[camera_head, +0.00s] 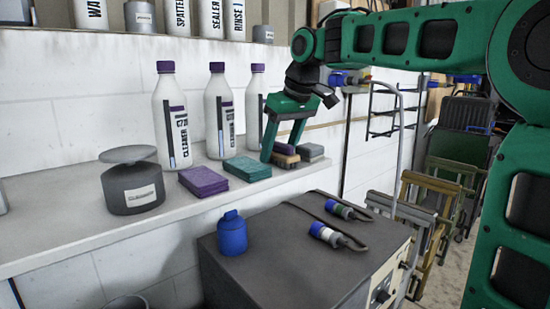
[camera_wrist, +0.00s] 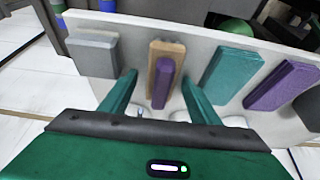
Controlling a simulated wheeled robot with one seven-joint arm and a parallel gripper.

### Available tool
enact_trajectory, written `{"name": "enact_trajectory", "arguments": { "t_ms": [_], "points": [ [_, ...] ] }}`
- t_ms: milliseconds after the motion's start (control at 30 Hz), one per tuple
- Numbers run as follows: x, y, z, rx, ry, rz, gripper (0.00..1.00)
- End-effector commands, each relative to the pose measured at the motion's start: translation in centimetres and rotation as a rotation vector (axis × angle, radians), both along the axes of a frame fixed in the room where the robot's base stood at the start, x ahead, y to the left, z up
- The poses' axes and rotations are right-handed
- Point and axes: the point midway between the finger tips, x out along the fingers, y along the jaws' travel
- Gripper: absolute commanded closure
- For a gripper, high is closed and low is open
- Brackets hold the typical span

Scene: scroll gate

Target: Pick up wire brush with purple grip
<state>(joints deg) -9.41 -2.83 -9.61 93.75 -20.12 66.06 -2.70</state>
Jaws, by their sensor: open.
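The wire brush (camera_head: 286,158) has a tan wooden block and a purple grip on top. It lies on the pale ledge under my gripper and is partly hidden by a finger in the head view. In the wrist view the brush (camera_wrist: 165,62) is upright in the picture, its purple grip in the middle. My gripper (camera_head: 281,148) is open and empty, pointing down at the brush. In the wrist view the fingers of my gripper (camera_wrist: 159,80) are on either side of the brush, with gaps showing between them and it.
A grey block (camera_head: 311,152) lies right of the brush; a teal block (camera_head: 247,168) and a purple block (camera_head: 203,181) lie left. White purple-capped bottles (camera_head: 219,112) stand behind on the ledge (camera_head: 60,235). A dark cabinet (camera_head: 275,255) with a blue container (camera_head: 232,236) is in front.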

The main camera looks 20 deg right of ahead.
Motion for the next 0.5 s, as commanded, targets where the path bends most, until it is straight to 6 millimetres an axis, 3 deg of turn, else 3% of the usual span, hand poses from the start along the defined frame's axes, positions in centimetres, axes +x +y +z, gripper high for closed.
{"name": "enact_trajectory", "arguments": {
  "t_ms": [100, 300, 500],
  "points": [
    [-0.01, 0.06, 0.01, 0.000, 0.000, 0.001, 0.46],
    [0.00, 0.08, 0.01, 0.000, 0.001, 0.001, 0.91],
    [0.00, 0.10, 0.02, 0.001, 0.000, 0.001, 0.91]
  ]
}}
